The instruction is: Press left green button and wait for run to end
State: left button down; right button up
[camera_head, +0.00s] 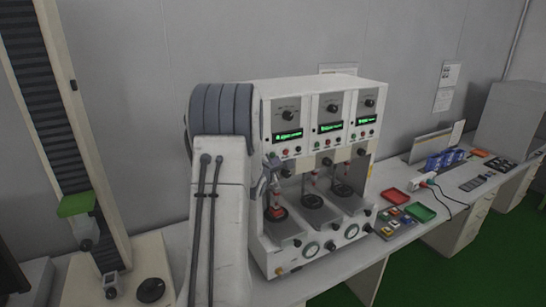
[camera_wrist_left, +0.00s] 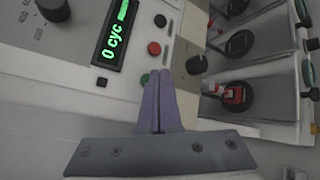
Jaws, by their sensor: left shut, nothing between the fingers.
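The white test machine (camera_head: 310,88) has three stations, each with a knob, a lit green display and small buttons. In the left wrist view, a display (camera_wrist_left: 117,32) reads "0 cyc", with a red button (camera_wrist_left: 154,48) beside it. The left green button (camera_wrist_left: 145,78) is partly hidden behind my left gripper (camera_wrist_left: 160,78), whose fingers are shut and empty. The fingertips overlap the button's edge in the picture; I cannot tell whether they touch it. In the head view my left gripper (camera_head: 271,168) is at the left panel's lower edge, partly hidden by my arm.
Red trays (camera_head: 395,196) and a green tray (camera_head: 419,212) lie right of the machine, near several small coloured blocks. A white tool with a cable (camera_head: 424,182) lies farther right. A tall column machine (camera_head: 50,110) stands at the left. Station fixtures (camera_head: 312,201) sit below the panels.

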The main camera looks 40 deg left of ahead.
pick_arm(q)
jog(key=shift+a, duration=0.15)
jog(key=shift+w+a, duration=0.15)
jog(key=shift+a, duration=0.1)
